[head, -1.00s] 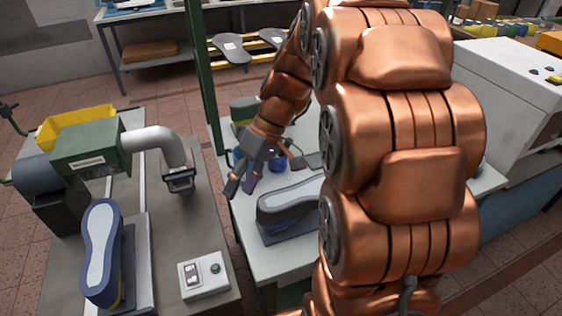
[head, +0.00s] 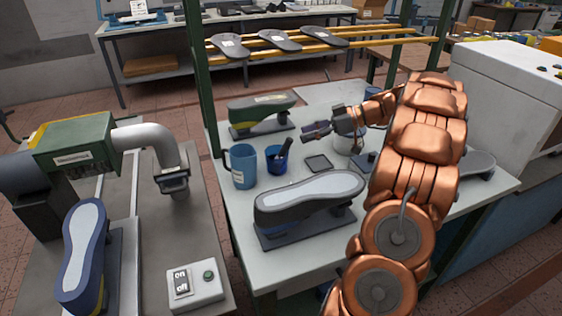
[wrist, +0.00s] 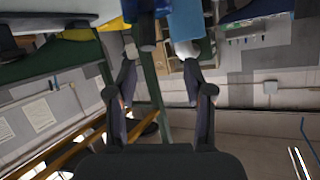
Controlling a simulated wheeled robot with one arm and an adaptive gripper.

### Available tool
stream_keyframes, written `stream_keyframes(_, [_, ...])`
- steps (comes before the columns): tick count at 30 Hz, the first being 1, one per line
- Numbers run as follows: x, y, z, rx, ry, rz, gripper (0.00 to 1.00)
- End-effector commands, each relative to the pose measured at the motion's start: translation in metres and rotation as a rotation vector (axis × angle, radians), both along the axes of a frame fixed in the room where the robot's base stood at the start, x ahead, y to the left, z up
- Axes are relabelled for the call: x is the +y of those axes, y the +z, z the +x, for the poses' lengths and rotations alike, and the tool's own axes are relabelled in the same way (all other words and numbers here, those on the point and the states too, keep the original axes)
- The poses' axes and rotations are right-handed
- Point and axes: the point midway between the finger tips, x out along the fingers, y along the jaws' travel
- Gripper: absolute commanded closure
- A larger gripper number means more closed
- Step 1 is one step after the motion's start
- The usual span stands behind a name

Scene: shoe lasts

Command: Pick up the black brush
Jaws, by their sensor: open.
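The black brush (head: 286,147) stands tilted in a small dark blue cup (head: 275,162) on the grey table in the head view. Only its upper part shows above the rim. My gripper (head: 306,131) is empty, slightly above and right of the brush, its fingers pointing left. In the wrist view the two fingers of my gripper (wrist: 158,50) are spread apart. The cup (wrist: 147,5) and a dark stub that looks like the brush (wrist: 147,34) show at the top, between the finger lines and apart from them.
A shoe last with a grey sole (head: 310,190) lies in front, and a green one (head: 262,112) behind. A green post (head: 201,80) rises at the left.

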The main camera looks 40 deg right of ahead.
Motion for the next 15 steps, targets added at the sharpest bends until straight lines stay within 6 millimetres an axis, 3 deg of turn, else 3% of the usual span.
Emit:
stream_keyframes(4, [-0.011,-0.003,0.0,-0.042,-0.006,-0.008,0.48])
stream_keyframes(15, [0.008,-0.015,0.017,-0.045,-0.004,-0.009,0.48])
